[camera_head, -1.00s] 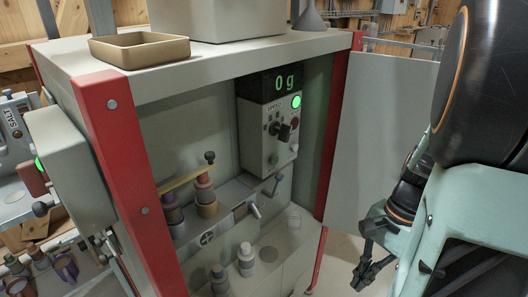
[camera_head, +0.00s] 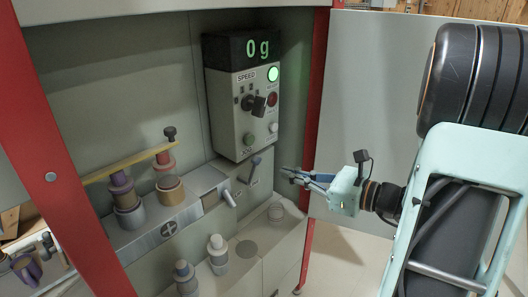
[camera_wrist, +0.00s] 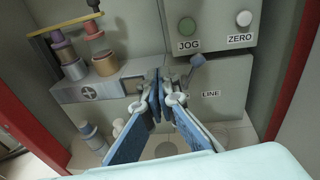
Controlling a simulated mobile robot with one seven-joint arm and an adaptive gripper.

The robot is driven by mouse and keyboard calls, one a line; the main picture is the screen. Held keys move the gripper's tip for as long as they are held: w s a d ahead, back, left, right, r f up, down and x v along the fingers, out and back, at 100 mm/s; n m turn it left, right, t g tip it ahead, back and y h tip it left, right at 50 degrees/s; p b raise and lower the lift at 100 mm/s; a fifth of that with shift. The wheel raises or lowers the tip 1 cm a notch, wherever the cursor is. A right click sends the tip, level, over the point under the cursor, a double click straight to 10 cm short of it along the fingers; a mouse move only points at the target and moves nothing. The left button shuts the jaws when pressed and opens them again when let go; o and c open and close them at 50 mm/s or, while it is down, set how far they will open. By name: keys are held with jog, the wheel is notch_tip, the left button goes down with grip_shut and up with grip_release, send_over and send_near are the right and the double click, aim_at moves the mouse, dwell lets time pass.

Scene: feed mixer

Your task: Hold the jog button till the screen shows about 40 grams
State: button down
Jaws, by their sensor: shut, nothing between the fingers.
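The screen (camera_head: 257,48) at the top of the grey control box reads 0 g in green. The jog button (camera_head: 249,140) is a round green button low on the box's front; it also shows above the JOG label in the wrist view (camera_wrist: 187,26). The white zero button (camera_wrist: 244,18) is to its right. My gripper (camera_head: 284,174) is shut and empty, right of and below the box in the head view. In the wrist view its fingertips (camera_wrist: 165,77) appear below and left of the jog button. They do not cover the button, which is unobstructed.
A small lever (camera_head: 255,165) sticks out under the box, near my fingertips in the picture. Red posts (camera_head: 318,110) frame the opening; an open door panel (camera_head: 375,80) is right.

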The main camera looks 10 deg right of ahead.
aim_at(251, 141)
jog(key=w+d+m+t, duration=0.1)
jog(key=w+d+r+m+t, duration=0.1)
jog(key=d, duration=0.1)
jog(key=shift+w+d+r+h+b, duration=0.1)
jog(key=shift+w+d+h+b, duration=0.1)
jog(key=shift+h+b, duration=0.15)
jog(key=shift+a, duration=0.15)
jog(key=b+x, duration=0.2)
jog(key=x, duration=1)
jog(key=shift+w+a+b, duration=0.1)
jog(key=shift+w+b, duration=0.2)
jog(key=shift+b, duration=0.1)
jog(key=shift+w+a, duration=0.35)
jog(key=shift+w, duration=0.2)
